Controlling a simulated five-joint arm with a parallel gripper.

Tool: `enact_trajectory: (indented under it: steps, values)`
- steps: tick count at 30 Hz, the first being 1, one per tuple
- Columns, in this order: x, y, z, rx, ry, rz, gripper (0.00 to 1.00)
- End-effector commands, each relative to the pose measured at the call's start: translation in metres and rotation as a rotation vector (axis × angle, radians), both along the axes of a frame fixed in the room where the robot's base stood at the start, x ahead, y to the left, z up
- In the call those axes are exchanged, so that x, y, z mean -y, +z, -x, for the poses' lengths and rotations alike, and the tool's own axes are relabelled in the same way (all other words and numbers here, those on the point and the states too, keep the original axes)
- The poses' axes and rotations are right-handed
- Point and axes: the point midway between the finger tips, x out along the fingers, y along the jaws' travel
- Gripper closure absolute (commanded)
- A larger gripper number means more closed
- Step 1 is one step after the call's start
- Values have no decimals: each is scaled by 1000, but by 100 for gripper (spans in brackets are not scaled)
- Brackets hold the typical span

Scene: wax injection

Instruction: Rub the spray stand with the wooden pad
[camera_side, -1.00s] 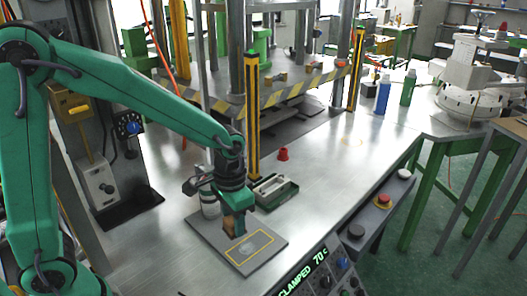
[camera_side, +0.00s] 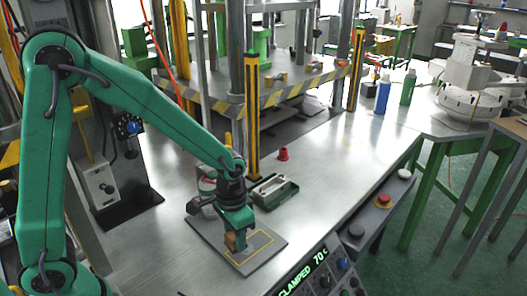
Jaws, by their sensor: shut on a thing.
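The spray stand is a flat grey plate (camera_side: 270,243) with a yellow outlined rectangle, lying on the metal bench. My gripper (camera_side: 236,232) is over the plate's middle, shut on the wooden pad (camera_side: 231,242), a small tan block. The pad is low at the left part of the yellow outline. It looks down on the plate or very close to it; I cannot tell for sure whether they touch. The gripper and pad hide part of the marked area. A white can (camera_side: 206,184) at the plate's back left is partly hidden by my gripper.
A green tray (camera_side: 275,192) with a pale item sits just behind the plate, near a yellow-black post (camera_side: 252,115). A red cap (camera_side: 283,154) stands farther back. The control panel (camera_side: 325,270) edges the bench at the front right.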

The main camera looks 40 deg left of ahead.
Motion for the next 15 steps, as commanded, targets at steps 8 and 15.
enact_trajectory:
  steps: [8,15]
  values:
    - [0,-26,0,-3,0,-1,100]
    - [1,-33,-15,1,1,0,100]
